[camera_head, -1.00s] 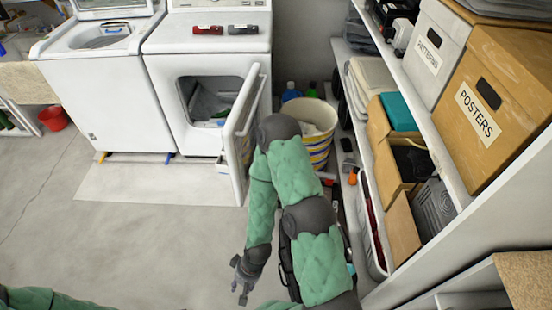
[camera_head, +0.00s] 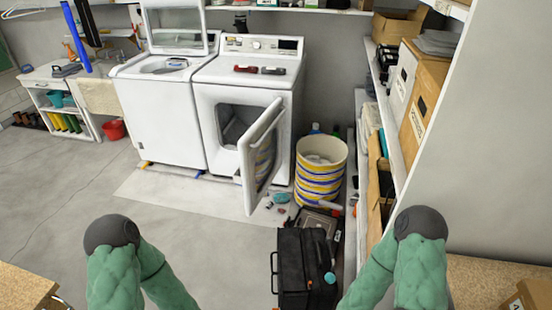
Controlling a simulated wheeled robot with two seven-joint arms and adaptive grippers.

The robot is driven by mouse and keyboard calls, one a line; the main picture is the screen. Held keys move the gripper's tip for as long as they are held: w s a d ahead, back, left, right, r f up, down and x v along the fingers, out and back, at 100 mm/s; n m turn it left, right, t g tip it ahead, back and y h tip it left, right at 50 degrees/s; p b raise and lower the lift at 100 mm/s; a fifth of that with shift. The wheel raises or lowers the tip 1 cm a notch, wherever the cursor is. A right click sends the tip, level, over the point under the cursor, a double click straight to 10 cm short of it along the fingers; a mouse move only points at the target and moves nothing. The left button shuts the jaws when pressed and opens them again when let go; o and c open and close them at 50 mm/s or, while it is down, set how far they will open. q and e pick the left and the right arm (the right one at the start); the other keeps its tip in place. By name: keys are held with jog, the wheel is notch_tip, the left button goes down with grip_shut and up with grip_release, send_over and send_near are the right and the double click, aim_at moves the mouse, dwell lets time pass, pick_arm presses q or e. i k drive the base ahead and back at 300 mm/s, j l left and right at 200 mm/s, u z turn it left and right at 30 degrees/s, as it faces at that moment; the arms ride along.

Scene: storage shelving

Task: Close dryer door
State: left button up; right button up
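The white dryer (camera_head: 247,85) stands against the back wall, right of the top-loading washer. Its front door (camera_head: 262,155) is swung open toward me, hinged at the right side of the opening. The dark drum opening (camera_head: 232,122) shows partly behind the door. My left arm comes in at the lower left and my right arm at the lower right, both well short of the dryer. Neither gripper shows; both are outside the frame below.
A striped basket (camera_head: 320,180) stands just right of the door. A black toolbox (camera_head: 303,265) and small items lie on the floor in front of it. Shelves with boxes (camera_head: 420,105) line the right. The washer (camera_head: 160,120) has its lid up. Floor at left centre is clear.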

aim_at(260, 148)
jog(key=i+j+z, duration=0.2)
jog(key=z, duration=0.3)
jog(key=i+j+z, duration=0.15)
jog(key=z, duration=0.3)
jog(key=j+z, duration=0.5)
jog(key=i+l, duration=0.05)
